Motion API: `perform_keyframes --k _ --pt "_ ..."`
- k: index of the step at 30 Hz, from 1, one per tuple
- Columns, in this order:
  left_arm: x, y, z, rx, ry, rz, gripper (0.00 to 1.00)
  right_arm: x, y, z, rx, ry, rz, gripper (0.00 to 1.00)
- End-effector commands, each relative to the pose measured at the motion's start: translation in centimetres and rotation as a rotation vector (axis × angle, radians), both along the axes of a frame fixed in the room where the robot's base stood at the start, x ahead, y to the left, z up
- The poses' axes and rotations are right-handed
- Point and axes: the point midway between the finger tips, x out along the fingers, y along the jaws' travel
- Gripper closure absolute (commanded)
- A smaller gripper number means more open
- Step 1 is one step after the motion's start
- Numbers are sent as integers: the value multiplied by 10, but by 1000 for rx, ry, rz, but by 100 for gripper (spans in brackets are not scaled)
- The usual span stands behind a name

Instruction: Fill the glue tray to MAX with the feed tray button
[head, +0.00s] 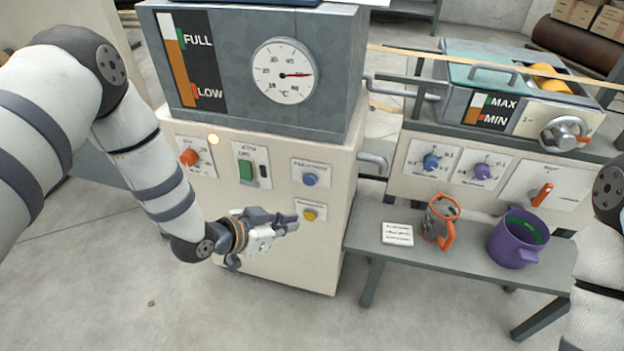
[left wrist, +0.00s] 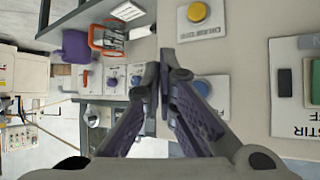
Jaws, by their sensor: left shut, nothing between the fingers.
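My left gripper (head: 288,224) is shut and empty, in front of the cream cabinet (head: 285,262). In the head view its tips lie left of and slightly below the yellow button (head: 309,215). A blue button (head: 310,180) sits above the yellow one; I cannot read either label. In the left wrist view the shut fingers (left wrist: 165,85) partly cover the blue button (left wrist: 203,88), and the yellow button (left wrist: 198,12) is clear. The glue tray (head: 500,78) stands at right. Its gauge (head: 476,108) shows an orange column with white above, near MIN and below MAX. My right gripper is out of view.
The tank (head: 225,80) above has a FULL/LOW gauge (head: 175,70) and a temperature dial (head: 283,72). A green switch (head: 246,170) and orange knob (head: 189,157) sit left of the buttons. A bench at right holds an orange-handled cup (head: 440,222) and purple pot (head: 515,242).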

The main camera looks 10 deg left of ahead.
Motion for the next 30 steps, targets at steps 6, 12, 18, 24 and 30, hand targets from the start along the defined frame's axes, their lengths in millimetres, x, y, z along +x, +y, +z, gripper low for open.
perform_keyframes --k 6,12,18,24,30 --pt "3 0 -2 -1 3 0 100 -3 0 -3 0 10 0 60" --pt "27 -1 -7 0 10 1 100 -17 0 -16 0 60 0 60" --pt "57 -2 -7 0 10 1 100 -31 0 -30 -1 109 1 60" --pt "79 -3 -5 0 7 0 100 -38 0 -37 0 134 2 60" --pt "87 -3 -1 -1 4 1 100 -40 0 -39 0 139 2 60"
